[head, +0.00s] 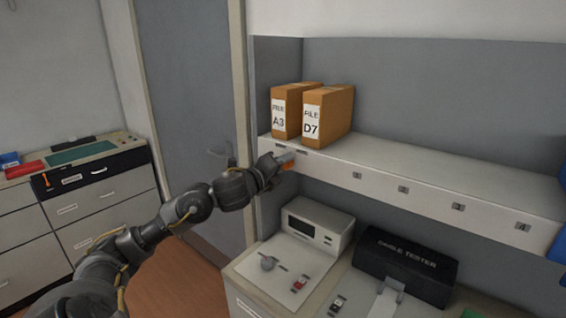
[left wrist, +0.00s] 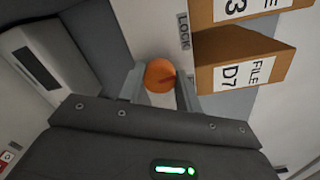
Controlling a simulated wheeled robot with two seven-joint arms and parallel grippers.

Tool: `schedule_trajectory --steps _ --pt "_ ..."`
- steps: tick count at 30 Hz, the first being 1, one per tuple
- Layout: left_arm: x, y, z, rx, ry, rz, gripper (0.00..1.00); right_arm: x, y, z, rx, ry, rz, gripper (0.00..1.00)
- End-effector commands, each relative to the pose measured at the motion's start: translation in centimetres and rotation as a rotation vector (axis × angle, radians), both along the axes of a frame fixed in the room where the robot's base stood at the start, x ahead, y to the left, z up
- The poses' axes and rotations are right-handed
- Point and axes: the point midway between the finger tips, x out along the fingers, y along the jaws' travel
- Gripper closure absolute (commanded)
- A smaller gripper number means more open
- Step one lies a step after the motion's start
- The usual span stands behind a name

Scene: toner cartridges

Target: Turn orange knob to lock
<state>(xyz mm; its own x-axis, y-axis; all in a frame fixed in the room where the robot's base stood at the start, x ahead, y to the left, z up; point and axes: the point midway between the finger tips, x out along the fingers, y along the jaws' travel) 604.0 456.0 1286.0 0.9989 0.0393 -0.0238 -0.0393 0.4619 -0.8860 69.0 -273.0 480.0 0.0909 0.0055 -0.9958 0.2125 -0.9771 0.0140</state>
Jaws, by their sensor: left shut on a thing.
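The orange knob (left wrist: 158,73) sits between the two grey fingers of my left gripper (left wrist: 160,88) in the left wrist view. A darker red mark on its face points to the right in that picture. A LOCK label (left wrist: 183,30) is printed on the white panel just above the knob there. In the head view, my left gripper (head: 284,160) is at the left end of the shelf's front face, below the files. It is shut on the orange knob (head: 288,166), and only a sliver of orange shows. My right gripper is in neither view.
File boxes A3 (head: 281,118) and D7 (head: 325,122) stand on the white shelf (head: 430,178) just above my gripper. Below are a white device (head: 318,226) and a black cable tester (head: 405,265) on the counter. The shelf top right of the boxes is clear.

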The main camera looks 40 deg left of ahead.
Motion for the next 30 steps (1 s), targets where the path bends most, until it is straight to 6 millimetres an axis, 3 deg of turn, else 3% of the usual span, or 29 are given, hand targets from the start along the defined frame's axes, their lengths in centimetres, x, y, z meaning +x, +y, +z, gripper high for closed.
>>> schedule_trajectory --steps 15,30 --pt "0.0 0.1 0.2 -0.451 -0.010 0.002 0.89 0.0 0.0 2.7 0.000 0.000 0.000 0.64" --pt "0.0 0.1 0.0 -0.642 -0.013 0.001 0.89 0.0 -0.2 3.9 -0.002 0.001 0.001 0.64"
